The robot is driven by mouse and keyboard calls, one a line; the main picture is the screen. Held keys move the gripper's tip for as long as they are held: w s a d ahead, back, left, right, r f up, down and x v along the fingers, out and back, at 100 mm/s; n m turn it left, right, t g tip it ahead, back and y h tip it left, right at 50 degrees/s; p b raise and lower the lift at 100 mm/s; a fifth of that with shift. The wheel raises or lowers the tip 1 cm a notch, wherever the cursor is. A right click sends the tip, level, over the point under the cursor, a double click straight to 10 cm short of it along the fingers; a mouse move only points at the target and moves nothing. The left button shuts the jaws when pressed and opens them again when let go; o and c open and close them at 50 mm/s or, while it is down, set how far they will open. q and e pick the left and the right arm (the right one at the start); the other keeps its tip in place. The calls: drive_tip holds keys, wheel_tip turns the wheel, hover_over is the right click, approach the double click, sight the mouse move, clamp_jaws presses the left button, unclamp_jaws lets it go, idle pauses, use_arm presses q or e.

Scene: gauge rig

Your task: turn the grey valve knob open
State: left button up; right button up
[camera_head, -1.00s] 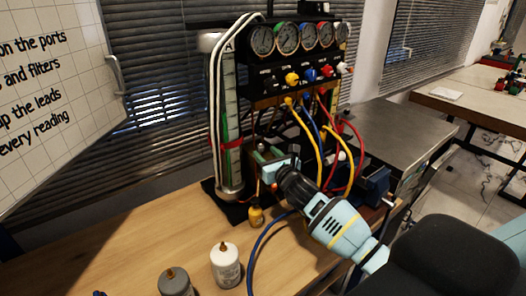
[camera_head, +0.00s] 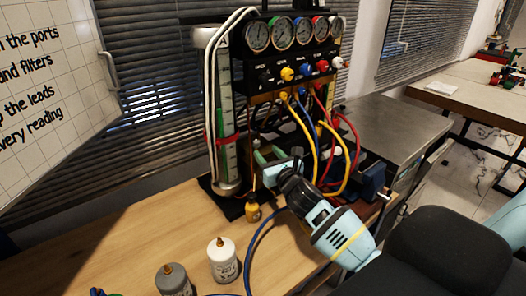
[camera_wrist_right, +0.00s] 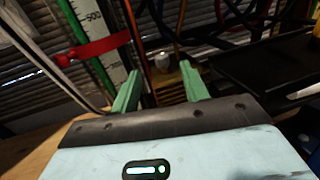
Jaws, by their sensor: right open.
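A small grey knob (camera_wrist_right: 162,62) shows in the right wrist view, beyond and between the fingertips; I take it to be the valve knob. In the head view it is small and hard to make out beside the fingers. My right gripper (camera_head: 262,153) is at the rig's base, right of the clear graduated column (camera_head: 227,130). Its green fingers are open and empty in the wrist view (camera_wrist_right: 159,72), pointing at the knob with a gap that I cannot measure. Which way the knob is turned is too small to tell. My left gripper is not in view.
The gauge panel (camera_head: 300,72) stands above my right gripper. Yellow, red and blue hoses (camera_head: 315,140) hang close to it. The table's left part is clear.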

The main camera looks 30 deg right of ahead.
sight(257, 145)
drive_tip(key=shift+w+a+f+m+g+h, duration=0.15)
drive_tip(key=shift+a+m+g+h, duration=0.2)
drive_tip(key=shift+m+h, duration=0.35)
drive_tip(key=shift+s+a+f+m+g+h, duration=0.1)
drive_tip(key=shift+a+f+m+g+h, duration=0.3)
drive_tip(key=shift+h, duration=0.5)
drive_tip(key=shift+w+a+r+m+g+h, duration=0.15)
drive_tip(key=shift+a+m+h, duration=0.35)
drive_tip(key=shift+h, duration=0.3)
drive_tip(key=shift+f, duration=0.1)
drive_tip(key=shift+x, duration=3.9)
